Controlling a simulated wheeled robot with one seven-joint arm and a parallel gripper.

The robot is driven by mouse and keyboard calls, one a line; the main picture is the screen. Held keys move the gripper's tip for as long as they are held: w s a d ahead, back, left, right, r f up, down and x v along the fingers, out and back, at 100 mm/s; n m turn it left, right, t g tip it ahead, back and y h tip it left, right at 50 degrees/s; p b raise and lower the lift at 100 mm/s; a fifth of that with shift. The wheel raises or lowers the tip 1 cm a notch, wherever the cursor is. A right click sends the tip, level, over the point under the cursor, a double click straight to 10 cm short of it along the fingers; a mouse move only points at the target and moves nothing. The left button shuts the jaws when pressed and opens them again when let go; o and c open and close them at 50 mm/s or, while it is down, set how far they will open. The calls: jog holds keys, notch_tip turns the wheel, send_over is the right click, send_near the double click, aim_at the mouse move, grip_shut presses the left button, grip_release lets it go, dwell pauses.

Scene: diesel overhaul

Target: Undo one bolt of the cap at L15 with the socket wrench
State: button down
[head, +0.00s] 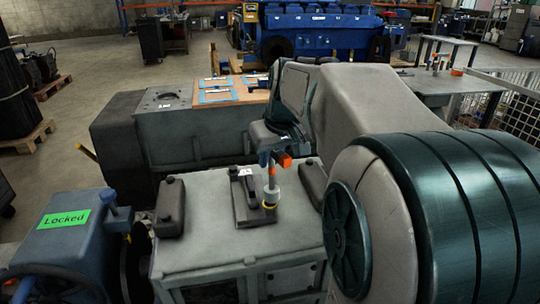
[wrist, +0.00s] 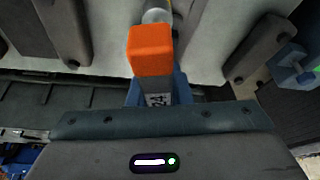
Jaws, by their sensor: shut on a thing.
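My gripper (head: 267,157) points down over a pale engine block and is shut on the socket wrench (head: 284,160). The wrench has an orange block at its top, which also shows in the wrist view (wrist: 150,50), and a pale shaft running down to a yellow ring. Its lower end is at the right side of a dark cap (head: 240,190) with a small white label, too small to read as L15. Whether the socket sits on a bolt is hidden. The blue jaws partly show behind the orange block in the wrist view.
Dark blocks stand left (head: 170,208) and right (head: 313,181) of the cap on the engine block (head: 205,235). A blue machine with a green "Locked" sign (head: 66,219) is at front left. A wooden board (head: 238,92) lies behind. A blue engine (head: 315,32) stands farther back.

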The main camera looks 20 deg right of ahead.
jog(key=shift+m+h+p, duration=0.3)
jog(key=shift+m+h, duration=0.6)
jog(key=shift+m, duration=1.4)
jog(key=shift+d+m+g+h, duration=0.1)
jog(key=shift+m+g+h, duration=0.25)
jog(key=shift+m, duration=0.75)
jog(key=shift+d+m+g+h, duration=0.1)
jog(key=shift+m+g+h, duration=0.25)
jog(key=shift+m, duration=0.75)
jog(key=shift+w+a, duration=0.1)
jog(key=shift+w, duration=0.1)
